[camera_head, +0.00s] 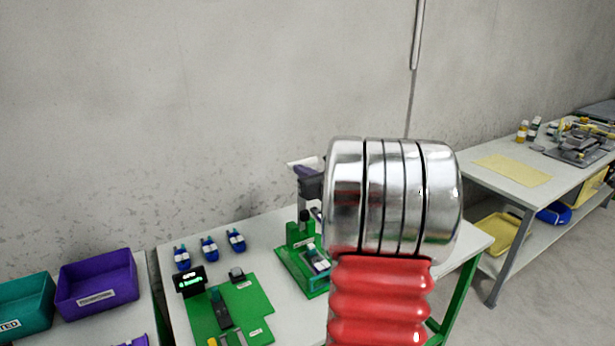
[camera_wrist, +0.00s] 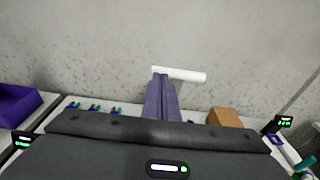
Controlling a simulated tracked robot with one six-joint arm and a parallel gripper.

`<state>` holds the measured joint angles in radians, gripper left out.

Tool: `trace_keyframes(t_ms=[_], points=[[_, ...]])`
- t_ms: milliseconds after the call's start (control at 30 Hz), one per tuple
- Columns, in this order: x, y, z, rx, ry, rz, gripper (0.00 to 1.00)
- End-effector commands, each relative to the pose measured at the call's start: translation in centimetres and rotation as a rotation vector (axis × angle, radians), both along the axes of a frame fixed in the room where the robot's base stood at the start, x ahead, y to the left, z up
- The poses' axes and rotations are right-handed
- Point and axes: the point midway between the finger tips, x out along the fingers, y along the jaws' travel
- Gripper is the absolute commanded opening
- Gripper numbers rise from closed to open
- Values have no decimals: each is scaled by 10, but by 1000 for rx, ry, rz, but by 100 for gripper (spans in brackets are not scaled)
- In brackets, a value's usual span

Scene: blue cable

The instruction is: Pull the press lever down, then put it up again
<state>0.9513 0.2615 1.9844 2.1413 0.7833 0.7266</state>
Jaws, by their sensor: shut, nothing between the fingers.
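The press (camera_head: 303,235) stands on a green base on the white table, partly behind my arm in the head view. Its lever has a white bar handle (camera_head: 302,162), raised at the top of the press. In the wrist view the handle (camera_wrist: 180,75) lies crosswise at the tips of my purple fingers. My gripper (camera_wrist: 160,75) is shut, with its two fingers side by side and nothing between them. I cannot tell whether the fingertips touch the handle. In the head view my arm hides most of the gripper.
A green board (camera_head: 228,310) with parts and a small display (camera_head: 190,281) lies left of the press, with several blue items behind it. Purple (camera_head: 97,284) and teal (camera_head: 25,303) bins stand at the left. A brown box (camera_wrist: 225,117) shows right of my fingers.

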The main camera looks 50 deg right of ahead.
Motion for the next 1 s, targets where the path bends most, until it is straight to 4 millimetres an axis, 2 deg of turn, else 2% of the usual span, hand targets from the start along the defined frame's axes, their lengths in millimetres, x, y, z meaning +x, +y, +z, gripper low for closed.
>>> trace_keyframes(t_ms=[200, 667, 833, 1000], points=[[15, -5, -2, 0, -1, 1, 0], [19, -6, -2, 0, -1, 1, 0], [34, -9, 0, 0, 2, 3, 0], [59, -2, 2, 10, 29, 27, 0]])
